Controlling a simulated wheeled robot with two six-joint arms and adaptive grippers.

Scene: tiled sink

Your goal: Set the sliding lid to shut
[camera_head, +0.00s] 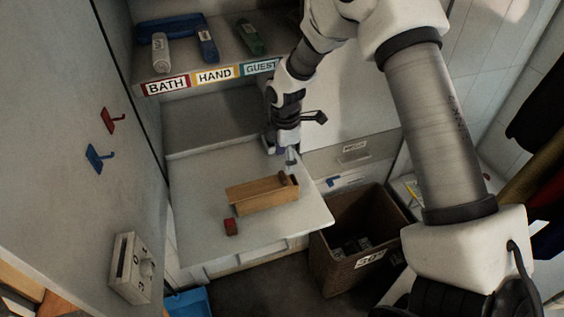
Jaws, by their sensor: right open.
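A long wooden box (262,197) lies on the light grey counter (205,205), with its long side running left to right. A wooden lid seems to cover its top, but at this size I cannot tell how far it is slid. A small darker block shows at the box's right end. My right gripper (289,157) points down just behind and above that right end. It is open and apparently empty; I cannot tell whether a finger touches the box. My left gripper is not in view.
A shelf (220,50) with labels and bottles is behind. Hooks (108,122) are on the left wall. The counter's left part is clear.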

